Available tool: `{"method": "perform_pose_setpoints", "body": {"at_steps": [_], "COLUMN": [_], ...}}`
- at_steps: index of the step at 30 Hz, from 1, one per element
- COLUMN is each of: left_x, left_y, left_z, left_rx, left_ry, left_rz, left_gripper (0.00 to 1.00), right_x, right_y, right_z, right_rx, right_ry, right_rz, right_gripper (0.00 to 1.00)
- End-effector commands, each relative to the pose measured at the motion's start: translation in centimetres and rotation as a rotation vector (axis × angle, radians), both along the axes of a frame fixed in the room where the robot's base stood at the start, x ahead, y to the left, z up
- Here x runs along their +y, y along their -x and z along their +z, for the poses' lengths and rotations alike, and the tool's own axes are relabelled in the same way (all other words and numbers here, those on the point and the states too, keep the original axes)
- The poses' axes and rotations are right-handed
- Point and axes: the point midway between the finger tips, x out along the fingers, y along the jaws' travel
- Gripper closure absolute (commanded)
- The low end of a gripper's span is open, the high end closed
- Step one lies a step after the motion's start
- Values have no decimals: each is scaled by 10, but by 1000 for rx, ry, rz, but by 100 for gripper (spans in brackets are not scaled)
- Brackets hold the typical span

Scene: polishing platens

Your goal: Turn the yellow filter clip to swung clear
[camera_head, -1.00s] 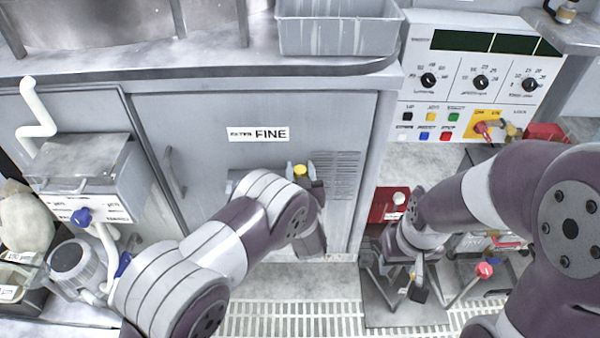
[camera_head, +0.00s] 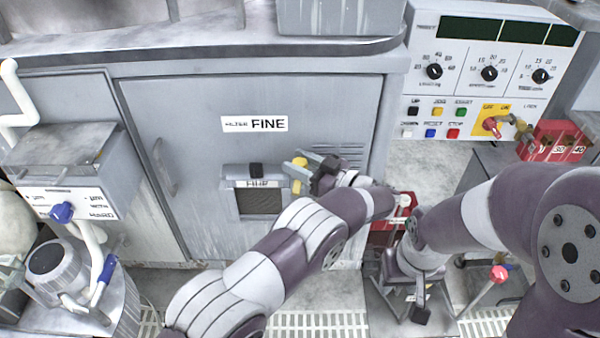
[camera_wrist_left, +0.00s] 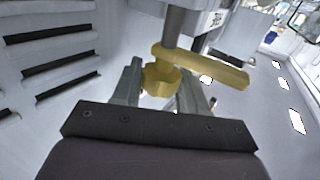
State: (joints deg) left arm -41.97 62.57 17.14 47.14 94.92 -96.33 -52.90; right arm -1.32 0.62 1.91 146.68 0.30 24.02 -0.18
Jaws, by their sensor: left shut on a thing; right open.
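The yellow filter clip (camera_head: 300,176) is on the grey cabinet front, to the right of the small filter housing (camera_head: 262,201). My left gripper (camera_head: 309,167) reaches it from the right and is shut on it. In the left wrist view, the clip's yellow knob (camera_wrist_left: 160,80) sits between the two fingertips, and its flat yellow arm (camera_wrist_left: 208,67) extends to the right past a grey post. My right gripper (camera_head: 418,303) is low at right, open, apart from the clip.
A cabinet label reads FINE (camera_head: 254,124). A control panel (camera_head: 480,75) with dials and coloured buttons is at upper right. A red block (camera_head: 553,141) sits at the right. A grey box with a blue knob (camera_head: 62,212) is at left. The door left of the housing is clear.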

Motion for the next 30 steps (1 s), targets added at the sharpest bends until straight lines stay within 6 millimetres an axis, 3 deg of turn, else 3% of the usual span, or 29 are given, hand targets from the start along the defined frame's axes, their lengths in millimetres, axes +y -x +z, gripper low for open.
{"method": "perform_pose_setpoints", "body": {"at_steps": [1, 9, 27, 28, 29, 30], "left_x": [0, 1, 1, 1, 1, 1], "left_y": [-1, 0, 0, 0, 0, 0], "left_z": [-6, -3, 1, 1, 1, 1], "left_rx": [-2, -2, -2, -2, -2, -2], "left_ry": [2, 0, -2, -2, -2, -2], "left_rz": [24, 129, 161, 161, 161, 161], "left_gripper": [88, 88, 88, 48, 38, 38], "right_x": [0, 0, 0, 0, 0, 0], "right_y": [0, 0, 0, 0, 0, 0], "right_z": [-10, -26, -29, -29, -29, -29], "right_rx": [0, 0, 0, 0, 0, 0], "right_ry": [0, 0, 0, 0, 0, 0], "right_rz": [0, 0, 0, 0, 0, 0], "right_gripper": [57, 57, 57, 57, 57, 57]}}
